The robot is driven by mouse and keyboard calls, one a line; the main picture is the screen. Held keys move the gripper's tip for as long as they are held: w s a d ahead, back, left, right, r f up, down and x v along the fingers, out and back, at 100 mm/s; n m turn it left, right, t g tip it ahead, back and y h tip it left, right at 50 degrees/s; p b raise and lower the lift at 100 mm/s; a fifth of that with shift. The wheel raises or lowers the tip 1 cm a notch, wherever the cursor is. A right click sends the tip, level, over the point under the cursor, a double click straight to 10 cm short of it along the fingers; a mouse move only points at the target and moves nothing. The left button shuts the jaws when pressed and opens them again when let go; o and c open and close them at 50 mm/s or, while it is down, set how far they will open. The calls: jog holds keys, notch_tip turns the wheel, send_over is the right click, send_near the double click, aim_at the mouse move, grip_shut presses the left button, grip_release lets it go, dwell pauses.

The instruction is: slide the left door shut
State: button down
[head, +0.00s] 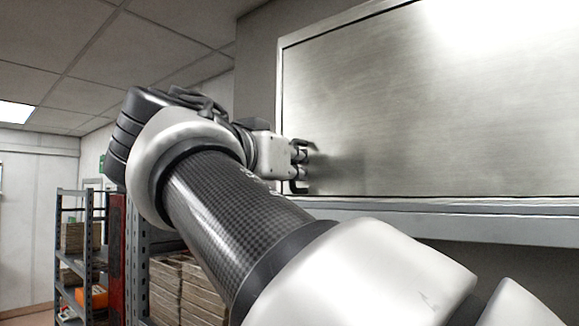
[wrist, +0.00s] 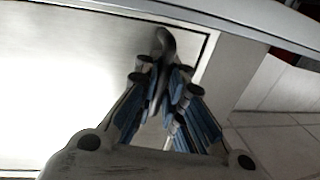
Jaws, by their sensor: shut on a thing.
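The left door is a broad brushed-metal panel (head: 430,110) that fills the right half of the head view. It also shows in the wrist view as a bright sheet (wrist: 60,80) at the left. My gripper (head: 302,166) is at the door's lower left part, close to its left edge. In the wrist view my gripper (wrist: 168,80) has its blue-padded fingers closed around a dark upright handle (wrist: 165,42) on the door. The handle's top sticks out past the fingertips, and its lower part is hidden between the fingers.
A pale ledge (head: 450,206) runs under the door. A grey wall strip (head: 257,75) stands left of it. Shelving with stacked brown goods (head: 185,290) is at lower left, behind my arm. An orange item (head: 93,298) sits on a far rack (head: 62,235).

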jog(key=c, duration=2.2)
grip_release()
jog(key=shift+r, duration=0.1)
jog(key=shift+o, duration=1.2)
jog(key=shift+a, duration=0.3)
jog(key=shift+d, duration=0.2)
